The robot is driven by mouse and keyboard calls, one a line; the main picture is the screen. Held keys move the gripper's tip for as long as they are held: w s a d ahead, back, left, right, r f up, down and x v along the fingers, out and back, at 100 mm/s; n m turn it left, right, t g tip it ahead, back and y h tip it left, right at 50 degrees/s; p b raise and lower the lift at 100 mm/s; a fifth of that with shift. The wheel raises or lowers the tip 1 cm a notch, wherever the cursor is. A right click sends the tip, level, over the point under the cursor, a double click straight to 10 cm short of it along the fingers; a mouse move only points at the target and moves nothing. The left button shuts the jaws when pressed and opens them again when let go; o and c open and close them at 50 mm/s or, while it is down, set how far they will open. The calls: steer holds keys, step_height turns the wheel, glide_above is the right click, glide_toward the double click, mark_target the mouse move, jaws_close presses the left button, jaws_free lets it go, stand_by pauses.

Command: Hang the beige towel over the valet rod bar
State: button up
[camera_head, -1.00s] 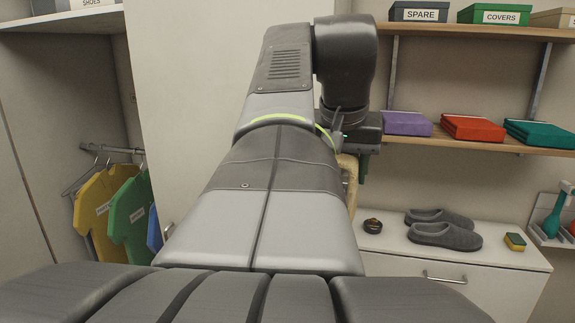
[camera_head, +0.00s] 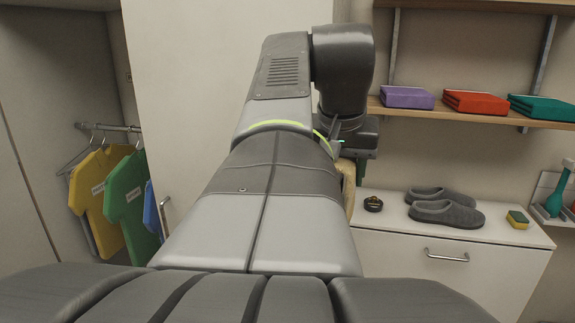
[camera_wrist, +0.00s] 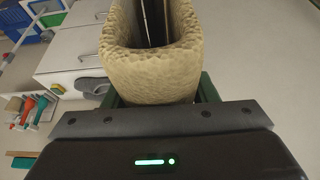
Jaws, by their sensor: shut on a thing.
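The beige towel (camera_wrist: 152,78) hangs folded in a U shape from my gripper (camera_wrist: 155,100) in the wrist view, held between its green fingers. Dark space and thin light lines show inside the fold; I cannot tell what they are. In the head view only a narrow strip of the towel (camera_head: 348,178) shows beside my arm, which hides most of it and my gripper. I cannot make out the valet rod bar in either view.
At left, yellow (camera_head: 97,200) and green shirts (camera_head: 128,205) hang on a rail (camera_head: 110,127). A white cabinet (camera_head: 390,235) at right bears grey slippers (camera_head: 446,210), a dark round item (camera_head: 373,204) and a sponge (camera_head: 517,219). Above, a shelf (camera_head: 455,114) holds folded cloths.

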steer(key=shift+f+b, duration=1.7)
steer(key=shift+f, duration=1)
steer(key=o, duration=1.5)
steer(key=shift+o, duration=0.2)
steer(key=v, duration=1.4)
steer(key=shift+p, duration=0.4)
steer(key=shift+w+f, duration=0.1)
steer(key=shift+f, duration=0.05)
